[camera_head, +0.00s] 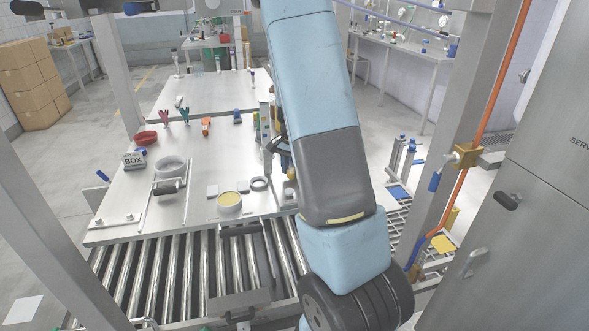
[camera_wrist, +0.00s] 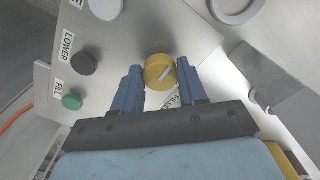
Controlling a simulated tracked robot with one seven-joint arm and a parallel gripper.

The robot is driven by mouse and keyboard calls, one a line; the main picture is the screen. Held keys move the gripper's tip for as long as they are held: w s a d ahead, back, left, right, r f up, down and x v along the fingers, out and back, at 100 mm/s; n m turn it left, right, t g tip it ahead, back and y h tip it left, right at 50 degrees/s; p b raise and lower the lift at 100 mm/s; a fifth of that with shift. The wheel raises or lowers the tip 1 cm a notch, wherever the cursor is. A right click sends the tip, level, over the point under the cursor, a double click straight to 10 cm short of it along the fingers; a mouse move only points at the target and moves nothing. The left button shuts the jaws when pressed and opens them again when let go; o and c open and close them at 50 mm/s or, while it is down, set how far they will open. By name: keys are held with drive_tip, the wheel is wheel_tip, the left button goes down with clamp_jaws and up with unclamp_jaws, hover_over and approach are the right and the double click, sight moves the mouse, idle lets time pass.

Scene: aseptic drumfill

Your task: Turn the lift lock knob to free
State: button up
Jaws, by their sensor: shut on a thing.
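A round yellow knob (camera_wrist: 158,72) with a pale pointer bar sits on a light grey panel (camera_wrist: 140,30) in the wrist view. The bar slants up to the right in that view. My gripper (camera_wrist: 157,75) has its two blue fingers on either side of the knob and is shut on it. A white label beside the knob is partly covered by the right finger; only letters like "FILL" show, so I cannot confirm the knob's name. In the head view my gripper (camera_head: 275,148) is at the table's right side, mostly behind my arm, and the knob is not clear.
A black button (camera_wrist: 84,63) by a "LOWER" label and a green button (camera_wrist: 72,102) by a "FILL" label are left of the knob. The steel table (camera_head: 130,205) holds bowls and small tools. A roller conveyor (camera_head: 190,275) runs in front; a post (camera_head: 440,140) stands right.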

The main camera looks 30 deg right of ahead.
drive_tip(key=shift+s+d, duration=0.2)
drive_tip(key=shift+d, duration=0.15)
drive_tip(key=o, duration=1.1)
drive_tip(key=shift+a, duration=0.15)
drive_tip(key=shift+c, duration=0.2)
wheel_tip(320, 180, up, 14)
drive_tip(key=shift+f, duration=0.15)
